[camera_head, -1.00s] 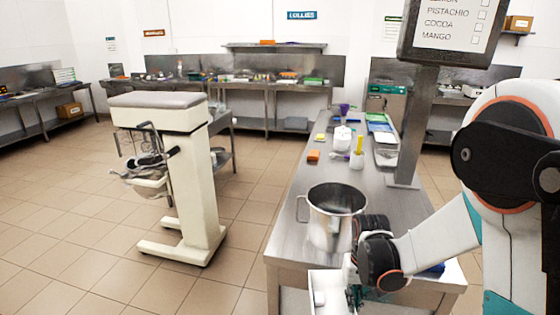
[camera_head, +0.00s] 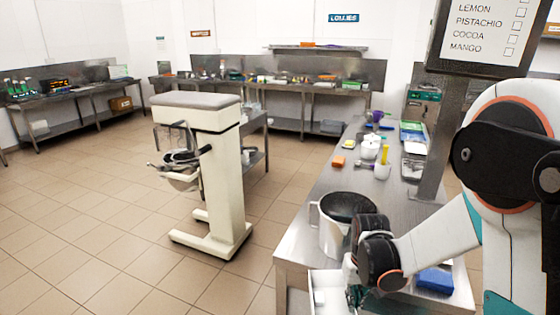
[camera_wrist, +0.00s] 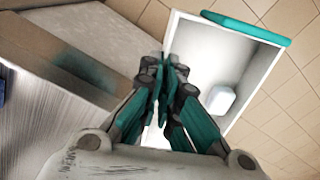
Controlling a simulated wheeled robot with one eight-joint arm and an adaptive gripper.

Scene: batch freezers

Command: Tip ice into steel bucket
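The steel bucket (camera_head: 334,238), a shiny pot with a side handle on its left, stands upright near the front end of the steel table (camera_head: 297,238). Its inside looks dark, and my arm hides part of its right side. My gripper (camera_head: 352,284) is low beside the table's front edge, in front of and below the bucket, apart from it. In the wrist view my gripper (camera_wrist: 162,82) has its teal fingers together with nothing clear between them.
A white open box (camera_wrist: 196,45), perhaps part of me, is beside my gripper with a small white object (camera_wrist: 219,100) inside. A blue item (camera_head: 435,280) lies near the table's front right. A cream stand machine (camera_head: 226,180) stands left. Floor between is clear.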

